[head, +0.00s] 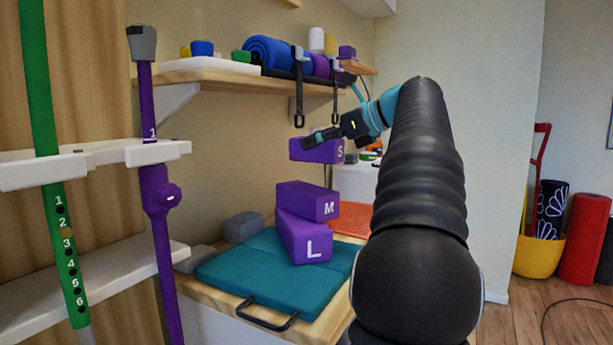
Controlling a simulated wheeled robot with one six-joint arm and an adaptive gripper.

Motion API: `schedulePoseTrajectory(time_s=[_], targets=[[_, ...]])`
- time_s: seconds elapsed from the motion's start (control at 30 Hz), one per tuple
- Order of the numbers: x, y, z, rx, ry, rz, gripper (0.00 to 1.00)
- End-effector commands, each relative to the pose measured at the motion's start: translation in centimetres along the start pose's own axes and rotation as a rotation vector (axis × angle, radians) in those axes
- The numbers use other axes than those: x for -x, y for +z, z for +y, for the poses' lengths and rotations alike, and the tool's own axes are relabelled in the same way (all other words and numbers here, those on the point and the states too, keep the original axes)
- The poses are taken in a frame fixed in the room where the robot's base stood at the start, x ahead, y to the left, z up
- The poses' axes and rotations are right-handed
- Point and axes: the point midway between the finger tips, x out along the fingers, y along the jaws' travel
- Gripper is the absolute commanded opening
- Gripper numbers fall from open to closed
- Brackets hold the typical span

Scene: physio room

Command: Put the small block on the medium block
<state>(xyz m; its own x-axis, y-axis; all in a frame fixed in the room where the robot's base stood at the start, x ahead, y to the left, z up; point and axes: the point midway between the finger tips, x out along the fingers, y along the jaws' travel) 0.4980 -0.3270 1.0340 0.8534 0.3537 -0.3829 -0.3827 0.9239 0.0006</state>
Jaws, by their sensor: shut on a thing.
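The small block (316,151) is purple with an S on its end. My gripper (312,141) is shut on it and holds it in the air. The medium block (305,199), purple with an M, lies below it with a clear gap between the two. The medium block rests on the large block (303,241), purple with an L, and is turned at an angle to it. The large block sits on a teal folded mat (243,272). My arm hides what lies to the right of the blocks.
A wall shelf (215,80) with a rolled blue mat (268,54) and hanging straps (299,100) is above and behind the gripper. An orange mat (350,219) lies behind. Green and purple poles stand at left.

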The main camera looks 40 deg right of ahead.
Motion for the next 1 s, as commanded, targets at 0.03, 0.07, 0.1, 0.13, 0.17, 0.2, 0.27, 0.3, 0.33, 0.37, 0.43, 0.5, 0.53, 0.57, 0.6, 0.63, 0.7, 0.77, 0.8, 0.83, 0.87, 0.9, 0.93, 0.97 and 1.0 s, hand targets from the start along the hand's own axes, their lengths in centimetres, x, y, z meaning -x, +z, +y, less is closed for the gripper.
schedulePoseTrajectory(time_s=[0.03,0.07,0.1,0.13,0.17,0.2,0.27,0.3,0.33,0.37,0.43,0.5,0.53,0.57,0.6,0.63,0.7,0.77,0.8,0.83,0.87,0.9,0.93,0.97,1.0], targets=[[-1.1,-0.3,0.3,0.001,0.003,0.000,0.23],[-1.5,-0.4,0.4,0.002,0.003,0.000,0.23],[-2.0,-0.4,0.5,0.001,0.002,0.000,0.23],[-2.3,-0.5,0.5,0.001,0.002,0.001,0.23],[-2.5,-0.5,0.6,0.001,0.001,0.001,0.23],[-2.8,-0.5,0.6,0.000,0.000,0.001,0.23],[-3.0,-0.5,0.6,0.000,0.000,0.000,0.23],[-3.1,-0.7,0.6,0.000,-0.001,0.001,0.23],[-3.2,-0.9,0.6,0.000,-0.001,0.001,0.23],[-3.3,-1.1,0.6,0.000,-0.001,0.001,0.23],[-3.6,-2.0,0.6,-0.002,0.000,0.001,0.23],[-4.0,-3.0,0.6,-0.001,0.000,0.001,0.23],[-4.2,-3.4,0.6,-0.001,0.000,0.001,0.23],[-4.3,-3.7,0.6,-0.001,0.000,0.001,0.23],[-4.4,-4.1,0.6,-0.001,-0.001,0.001,0.23],[-4.5,-4.2,0.6,0.000,-0.001,0.001,0.23],[-4.5,-4.3,0.6,0.001,-0.001,0.001,0.23],[-4.5,-4.2,0.6,0.002,-0.001,0.001,0.23],[-4.5,-4.2,0.6,0.002,-0.001,0.001,0.23],[-4.5,-4.2,0.6,0.002,-0.001,0.001,0.23],[-4.5,-4.2,0.6,0.001,-0.001,0.001,0.23],[-4.5,-4.2,0.6,0.001,-0.001,0.001,0.23],[-4.5,-4.2,0.6,0.001,-0.001,0.001,0.23],[-4.5,-4.3,0.6,0.001,-0.001,0.001,0.23],[-4.5,-4.4,0.6,0.001,-0.001,0.001,0.23]])
